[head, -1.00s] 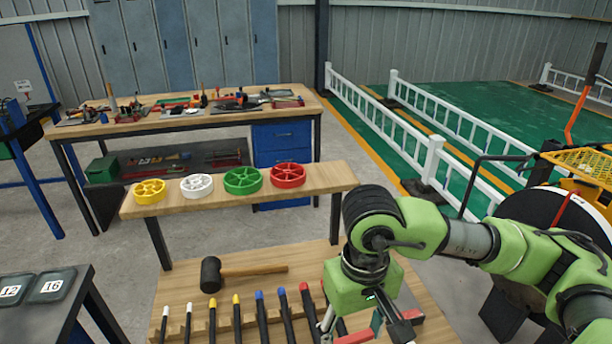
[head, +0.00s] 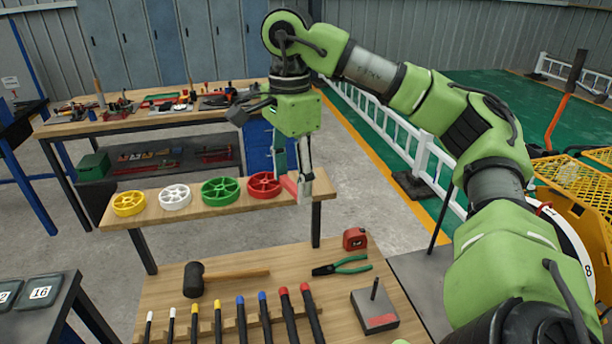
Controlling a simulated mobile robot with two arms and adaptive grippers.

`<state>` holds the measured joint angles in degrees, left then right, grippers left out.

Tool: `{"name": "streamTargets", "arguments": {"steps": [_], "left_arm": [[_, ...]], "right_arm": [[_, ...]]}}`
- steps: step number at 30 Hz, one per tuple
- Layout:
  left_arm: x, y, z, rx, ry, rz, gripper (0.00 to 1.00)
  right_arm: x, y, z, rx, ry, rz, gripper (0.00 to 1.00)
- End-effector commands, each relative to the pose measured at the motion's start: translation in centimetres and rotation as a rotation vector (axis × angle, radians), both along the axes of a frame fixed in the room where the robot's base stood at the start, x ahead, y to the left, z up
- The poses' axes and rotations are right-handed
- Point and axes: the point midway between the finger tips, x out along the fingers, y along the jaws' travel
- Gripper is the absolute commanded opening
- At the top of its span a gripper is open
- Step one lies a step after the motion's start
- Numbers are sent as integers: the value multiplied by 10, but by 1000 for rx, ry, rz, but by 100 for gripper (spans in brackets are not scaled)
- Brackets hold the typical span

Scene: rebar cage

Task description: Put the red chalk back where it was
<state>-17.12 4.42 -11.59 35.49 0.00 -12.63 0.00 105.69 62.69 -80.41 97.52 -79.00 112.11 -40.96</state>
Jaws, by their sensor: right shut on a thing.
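My right gripper (head: 298,188) is at the right end of the narrow wooden shelf (head: 240,209), just right of the red wheel (head: 264,184). It points down. A short red piece (head: 288,185) shows at its fingers, and I take it to be the red chalk. The gripper partly hides it. My right gripper is shut on it. I cannot tell whether the piece touches the shelf or the wheel. My left gripper is not in view.
Green (head: 220,190), white (head: 175,196) and yellow (head: 129,203) wheels line the shelf. A mallet (head: 195,280), pliers (head: 345,267), a red tape measure (head: 355,238), a dark block (head: 374,309) and a rack of color-tipped sticks (head: 240,318) are on the front bench.

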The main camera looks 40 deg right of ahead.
Motion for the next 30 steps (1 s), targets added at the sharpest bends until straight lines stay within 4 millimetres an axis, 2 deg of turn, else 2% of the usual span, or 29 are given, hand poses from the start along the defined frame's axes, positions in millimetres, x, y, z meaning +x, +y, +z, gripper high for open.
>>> {"name": "streamTargets", "arguments": {"steps": [1,3,6,9,18,19,21,24,30], "left_arm": [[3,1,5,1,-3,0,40],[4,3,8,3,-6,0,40],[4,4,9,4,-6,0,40],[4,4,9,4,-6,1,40],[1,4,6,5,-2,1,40],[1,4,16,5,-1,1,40],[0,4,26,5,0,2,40],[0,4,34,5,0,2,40],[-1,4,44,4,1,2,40]], "right_arm": [[1,-8,17,1,-4,-87,38],[1,-16,30,1,-2,-184,38],[0,-23,40,0,-1,-271,38],[4,-30,40,1,3,-307,38],[48,-76,9,1,9,-312,38],[53,-82,12,0,8,-313,38],[64,-95,5,-3,7,-313,38],[74,-106,-17,-4,7,-311,38],[88,-119,-42,-2,3,-307,38]]}}
